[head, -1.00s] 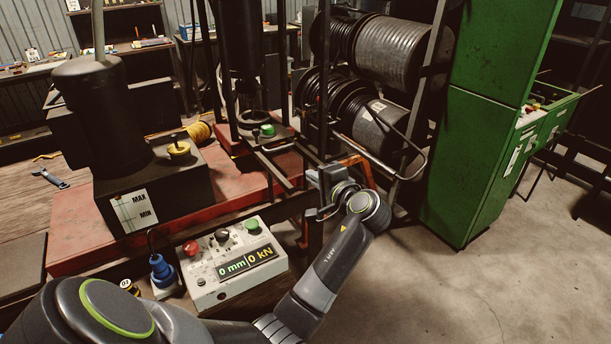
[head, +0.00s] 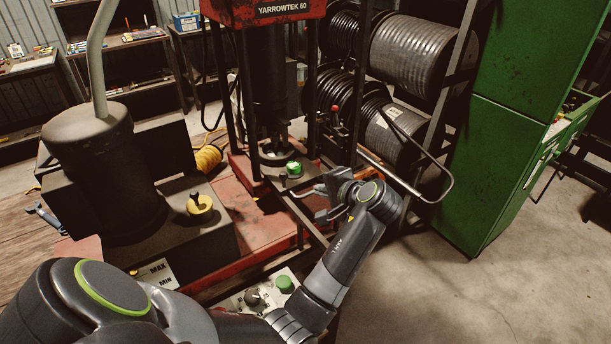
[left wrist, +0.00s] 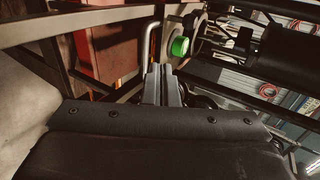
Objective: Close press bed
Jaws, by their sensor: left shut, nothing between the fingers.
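The red press (head: 285,10), marked YARROWTEK 60, stands at top centre of the head view, with a dark ram above its bed. The press bed (head: 291,204) has dark metal rails running out toward me. A green-topped part (head: 294,168) sits at the bed, and shows in the left wrist view (left wrist: 180,46). My left gripper (head: 318,191) is at the right side of the rails, close to the green-topped part. Its fingers (left wrist: 163,80) are together and empty, beside a bent light metal bar (left wrist: 149,45). Whether they touch it I cannot tell. My right gripper is out of view.
A bent metal bar (head: 440,199) sticks out right of my left arm. Hose reels (head: 411,55) and a green cabinet (head: 487,160) stand behind. A dark tank unit (head: 95,165) and control box (head: 285,284) are nearer. The floor at right is clear.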

